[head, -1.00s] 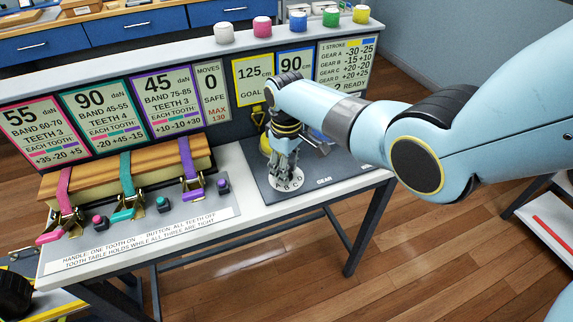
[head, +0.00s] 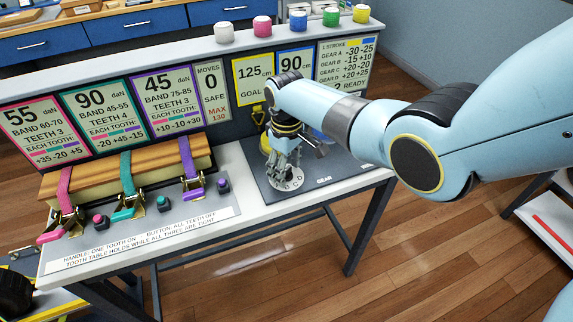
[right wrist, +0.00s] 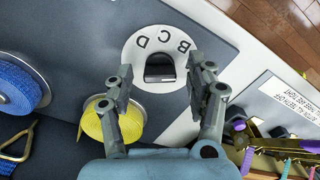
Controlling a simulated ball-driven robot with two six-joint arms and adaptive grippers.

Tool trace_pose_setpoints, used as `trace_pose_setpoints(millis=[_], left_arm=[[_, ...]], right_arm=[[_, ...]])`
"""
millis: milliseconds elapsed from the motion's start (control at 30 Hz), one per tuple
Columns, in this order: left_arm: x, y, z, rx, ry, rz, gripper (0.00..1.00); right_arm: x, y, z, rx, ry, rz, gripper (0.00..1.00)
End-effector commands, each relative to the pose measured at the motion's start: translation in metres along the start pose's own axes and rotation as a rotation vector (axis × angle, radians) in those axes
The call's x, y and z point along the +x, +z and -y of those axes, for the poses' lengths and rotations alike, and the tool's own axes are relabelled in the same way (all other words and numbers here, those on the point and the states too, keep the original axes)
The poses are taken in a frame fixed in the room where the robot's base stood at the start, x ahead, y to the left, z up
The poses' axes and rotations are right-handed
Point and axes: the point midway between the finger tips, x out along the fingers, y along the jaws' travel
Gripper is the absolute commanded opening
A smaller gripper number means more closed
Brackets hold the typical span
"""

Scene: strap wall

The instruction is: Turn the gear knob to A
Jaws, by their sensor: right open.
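The gear knob (right wrist: 160,68) is a dark block on a round white dial (right wrist: 131,54). In the right wrist view the letters B, C and D show on the dial; A is not visible there, with a finger over that side. My right gripper (right wrist: 159,75) is open, its fingers on either side of the knob with gaps visible. In the head view my right gripper (head: 285,172) points down over the dial (head: 287,184) and hides the knob. I cannot tell which letter the knob points at. My left gripper is not in view.
Blue (right wrist: 18,84) and yellow (right wrist: 112,122) strap reels stand close to the dial. Three strap ratchets with pink, teal (head: 128,207) and purple handles sit left of it. The display wall (head: 225,95) rises behind. The grey plate's right part is clear.

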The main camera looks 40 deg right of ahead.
Motion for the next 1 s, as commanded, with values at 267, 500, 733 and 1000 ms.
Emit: trace_pose_setpoints(millis=[267, 500, 733, 1000], left_arm=[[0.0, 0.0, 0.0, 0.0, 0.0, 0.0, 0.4], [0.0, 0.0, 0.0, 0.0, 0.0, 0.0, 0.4], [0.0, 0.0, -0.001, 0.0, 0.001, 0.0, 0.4], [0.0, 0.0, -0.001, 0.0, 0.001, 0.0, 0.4]], right_arm=[[-0.026, -0.001, -0.001, 0.0, 0.002, -0.004, 0.56], [-0.08, -0.001, -0.001, 0.0, 0.003, -0.004, 0.56], [-0.114, 0.0, 0.0, 0.0, 0.001, -0.001, 0.56], [-0.12, 0.0, 0.0, 0.0, 0.0, 0.001, 0.56]])
